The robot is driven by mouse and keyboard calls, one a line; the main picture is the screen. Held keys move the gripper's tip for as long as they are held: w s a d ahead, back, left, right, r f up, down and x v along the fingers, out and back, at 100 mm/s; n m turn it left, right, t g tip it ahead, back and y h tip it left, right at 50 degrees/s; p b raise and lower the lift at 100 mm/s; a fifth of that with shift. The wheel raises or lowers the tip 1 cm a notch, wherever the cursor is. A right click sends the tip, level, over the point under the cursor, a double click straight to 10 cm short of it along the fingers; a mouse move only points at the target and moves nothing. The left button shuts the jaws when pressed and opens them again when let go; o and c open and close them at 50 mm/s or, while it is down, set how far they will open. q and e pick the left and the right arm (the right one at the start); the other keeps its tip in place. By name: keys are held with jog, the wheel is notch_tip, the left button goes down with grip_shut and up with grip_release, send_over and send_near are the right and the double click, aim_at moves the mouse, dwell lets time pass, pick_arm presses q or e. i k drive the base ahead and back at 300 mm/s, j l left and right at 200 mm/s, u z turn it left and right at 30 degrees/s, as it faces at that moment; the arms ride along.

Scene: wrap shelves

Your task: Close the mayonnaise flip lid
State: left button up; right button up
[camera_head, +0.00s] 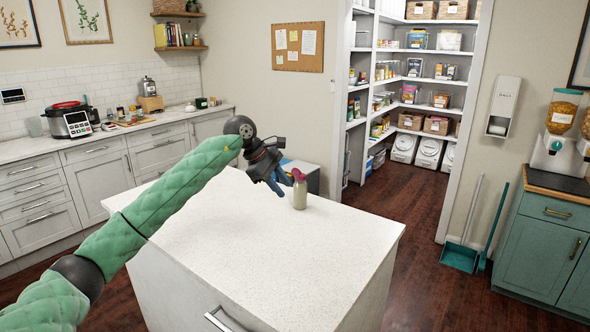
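The mayonnaise bottle (300,196) stands upright on the white island top, toward its far edge. It has a pale body and a pinkish-red cap at its top. The flip lid is too small to make out clearly, so I cannot tell its angle. My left gripper (279,180) comes in from the left and is close beside the bottle's cap, on its left side. Its blue fingers point toward the bottle. I cannot tell whether they touch the cap or how far apart they are. My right gripper is out of view.
The white island top (270,255) is otherwise clear. A counter with a multicooker (70,120) runs along the left wall. Pantry shelves (425,80) stand at the back. A teal cabinet (540,245), broom and dustpan (460,256) are at the right.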

aim_at(295, 171)
jog(key=i, duration=1)
